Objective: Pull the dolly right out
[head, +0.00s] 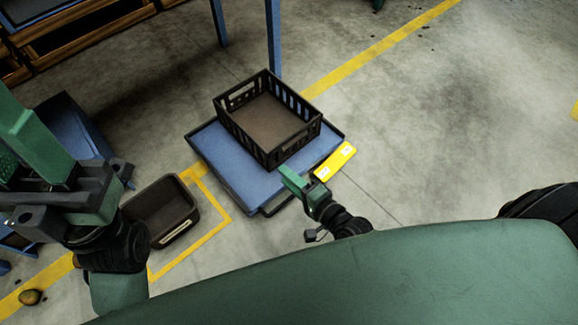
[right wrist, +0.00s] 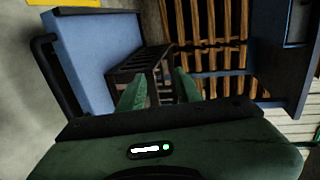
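The dolly (head: 225,165) is a low blue platform with a dark rim, standing on the floor in the middle of the head view. A black slatted crate (head: 305,133) sits on it. A dark bar handle (head: 279,207) sticks out at its near edge. In the right wrist view the dolly (right wrist: 95,55) is at the left, with its handle (right wrist: 45,75) beside it. My right gripper (head: 293,181) is open, over the dolly's near edge. Its two green fingers (right wrist: 160,88) are apart, with nothing seen held. My left gripper (head: 25,130) is at the far left, away from the dolly.
A yellow tag (head: 335,162) is at the dolly's right corner. A dark bin (head: 165,208) stands left of the dolly beside yellow floor tape. Blue posts (head: 273,40) rise behind the crate. A potato-like lump (head: 30,297) lies lower left. The floor at right is clear.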

